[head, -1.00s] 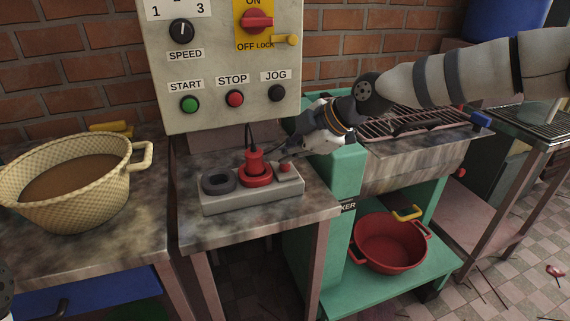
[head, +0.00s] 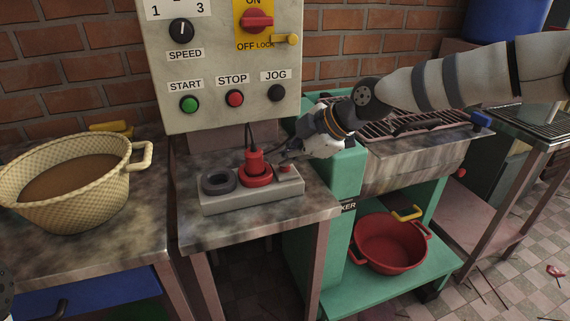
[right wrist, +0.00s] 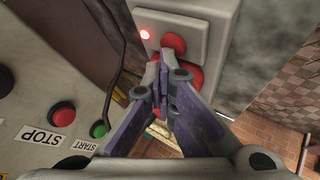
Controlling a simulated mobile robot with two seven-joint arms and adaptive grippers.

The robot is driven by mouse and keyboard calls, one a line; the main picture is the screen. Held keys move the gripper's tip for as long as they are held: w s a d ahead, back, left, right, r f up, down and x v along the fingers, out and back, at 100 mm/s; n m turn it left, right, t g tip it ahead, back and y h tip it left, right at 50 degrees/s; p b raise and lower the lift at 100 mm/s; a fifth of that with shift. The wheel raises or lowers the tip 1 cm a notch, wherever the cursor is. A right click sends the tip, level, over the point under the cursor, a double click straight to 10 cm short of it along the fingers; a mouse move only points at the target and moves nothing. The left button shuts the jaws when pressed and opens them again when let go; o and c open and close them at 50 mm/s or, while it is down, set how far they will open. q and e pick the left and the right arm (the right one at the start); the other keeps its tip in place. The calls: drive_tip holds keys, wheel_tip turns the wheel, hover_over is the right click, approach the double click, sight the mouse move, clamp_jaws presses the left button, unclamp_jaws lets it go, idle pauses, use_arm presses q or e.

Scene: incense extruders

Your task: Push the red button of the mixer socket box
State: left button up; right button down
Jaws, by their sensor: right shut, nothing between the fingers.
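The grey mixer socket box (head: 230,205) lies on the small marbled table below the control panel. A red plug (head: 255,163) stands in its red socket, beside a dark empty ring socket (head: 219,183). The red button (head: 286,169) is at the box's right end; in the right wrist view it (right wrist: 173,42) shows just beyond my fingertips. My right gripper (head: 281,160) is shut and empty, its tips close above the button. I cannot tell whether they touch. In the right wrist view the gripper (right wrist: 163,58) partly covers the red socket.
The control panel (head: 215,60) with START, STOP and JOG buttons stands behind the box. A small red light (right wrist: 144,34) glows on the box. A woven basket (head: 70,190) is at left; a red pot (head: 390,245) sits on the green shelf at right.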

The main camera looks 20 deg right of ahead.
sight(284, 169)
use_arm(q)
drive_tip(key=shift+w+r+t+p, duration=0.3)
drive_tip(key=shift+w+r+p, duration=0.45)
drive_tip(key=shift+w+r, duration=0.15)
use_arm(e)
wheel_tip(284, 169, up, 7)
drive_tip(key=shift+f, duration=0.15)
